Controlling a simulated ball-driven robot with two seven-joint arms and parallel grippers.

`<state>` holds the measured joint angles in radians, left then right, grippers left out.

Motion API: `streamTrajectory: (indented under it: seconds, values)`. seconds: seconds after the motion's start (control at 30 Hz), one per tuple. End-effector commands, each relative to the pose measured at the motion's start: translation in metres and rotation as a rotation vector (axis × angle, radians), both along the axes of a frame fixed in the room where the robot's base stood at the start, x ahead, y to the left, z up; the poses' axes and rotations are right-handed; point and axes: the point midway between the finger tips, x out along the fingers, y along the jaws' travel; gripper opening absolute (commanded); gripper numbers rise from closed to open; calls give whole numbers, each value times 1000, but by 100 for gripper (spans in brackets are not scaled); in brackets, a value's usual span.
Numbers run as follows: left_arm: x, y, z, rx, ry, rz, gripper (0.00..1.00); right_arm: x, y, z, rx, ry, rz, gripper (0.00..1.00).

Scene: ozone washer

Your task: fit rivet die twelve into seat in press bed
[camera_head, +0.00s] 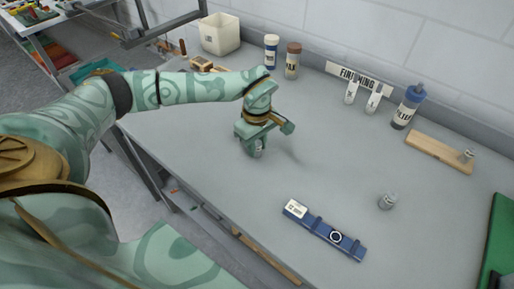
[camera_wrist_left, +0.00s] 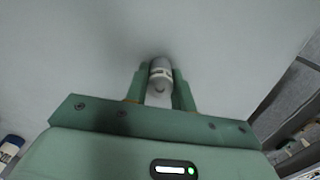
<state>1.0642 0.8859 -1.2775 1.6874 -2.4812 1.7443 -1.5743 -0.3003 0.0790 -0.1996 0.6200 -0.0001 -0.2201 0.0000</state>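My left gripper (camera_head: 257,146) is over the middle of the grey bench, pointing down. In the left wrist view its two fingers (camera_wrist_left: 160,88) are shut on a small pale metal cylinder, a die (camera_wrist_left: 160,70), with a dark band. The die's lower end (camera_head: 258,152) shows below the gripper in the head view; I cannot tell whether it touches the bench. A blue bar (camera_head: 322,230), seemingly the press bed, lies at the front, with a white label at its left end and a dark, white-ringed round seat (camera_head: 336,237) toward its right. My right gripper is out of view.
Another metal cylinder (camera_head: 387,202) stands right of the blue bar. A wooden board (camera_head: 438,152) bears a small metal piece (camera_head: 467,156). Bottles (camera_head: 408,107), a sign (camera_head: 357,77) and a white bin (camera_head: 219,34) line the back. Bench between gripper and bar is clear.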

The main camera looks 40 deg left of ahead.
Motion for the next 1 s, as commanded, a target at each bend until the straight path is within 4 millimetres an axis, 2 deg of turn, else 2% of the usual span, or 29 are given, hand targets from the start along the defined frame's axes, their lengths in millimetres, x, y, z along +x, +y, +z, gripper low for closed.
streamTrajectory:
  seconds: [0.07, 0.37, 0.47, 0.6, 0.83, 1.0]
  values:
    - [0, 0, 0, 0, 0, 0, 0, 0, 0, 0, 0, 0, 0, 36]
    - [0, 0, 2, 0, -1, 0, 0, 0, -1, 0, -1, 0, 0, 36]
    - [1, 0, 9, -1, -3, 0, 0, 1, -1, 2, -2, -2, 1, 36]
    - [1, 0, 34, 1, -6, 0, 0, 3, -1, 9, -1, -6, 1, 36]
    - [-40, -26, 94, -2, -7, -5, 0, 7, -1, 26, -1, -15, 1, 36]
    - [-79, -50, 112, -1, -2, -6, 0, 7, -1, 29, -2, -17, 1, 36]
